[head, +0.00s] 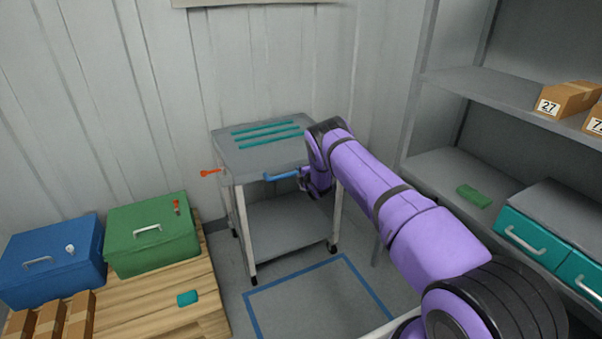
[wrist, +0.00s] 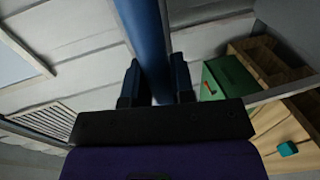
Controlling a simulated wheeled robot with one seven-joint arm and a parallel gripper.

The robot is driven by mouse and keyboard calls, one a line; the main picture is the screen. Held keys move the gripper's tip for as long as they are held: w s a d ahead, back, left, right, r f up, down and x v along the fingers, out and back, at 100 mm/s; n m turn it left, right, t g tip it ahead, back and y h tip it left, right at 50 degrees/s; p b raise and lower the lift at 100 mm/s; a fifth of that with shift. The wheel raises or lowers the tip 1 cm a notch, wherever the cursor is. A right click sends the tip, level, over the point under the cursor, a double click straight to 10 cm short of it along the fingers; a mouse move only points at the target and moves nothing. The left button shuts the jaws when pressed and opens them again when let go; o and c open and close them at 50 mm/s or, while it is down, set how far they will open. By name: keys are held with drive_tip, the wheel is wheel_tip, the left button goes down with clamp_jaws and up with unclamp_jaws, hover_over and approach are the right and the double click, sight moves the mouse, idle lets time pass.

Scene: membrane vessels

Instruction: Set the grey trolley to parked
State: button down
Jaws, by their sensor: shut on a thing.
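The grey trolley (head: 287,220) stands against the corrugated wall, with teal strips on its top and a lower shelf. A blue handle (head: 281,176) sticks out at its front edge, and a red lever (head: 210,173) sticks out at its left side. My gripper (wrist: 157,88) is shut on the blue handle (wrist: 145,40), which runs between the two dark fingers in the wrist view. In the head view my arm's wrist hides the fingertips and the trolley's right front corner. A blue outline (head: 346,258) is marked on the floor in front of the trolley, and its right part is hidden by my arm.
A wooden platform (head: 215,307) at the left holds a blue box (head: 50,262), a green box (head: 150,236), cartons and a small teal block (head: 187,298). Grey shelving (head: 480,88) with teal drawers (head: 533,236) stands at the right. The outlined floor looks clear where visible.

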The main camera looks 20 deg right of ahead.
drive_tip(key=c, duration=1)
unclamp_jaws()
drive_tip(key=shift+s, duration=0.15)
drive_tip(key=s, duration=0.3)
drive_tip(key=s+r, duration=0.1)
drive_tip(key=s, duration=0.3)
drive_tip(key=s+r, duration=0.1)
drive_tip(key=s, duration=0.2)
drive_tip(key=shift+s+d, duration=0.2)
drive_tip(key=shift+r, duration=0.1)
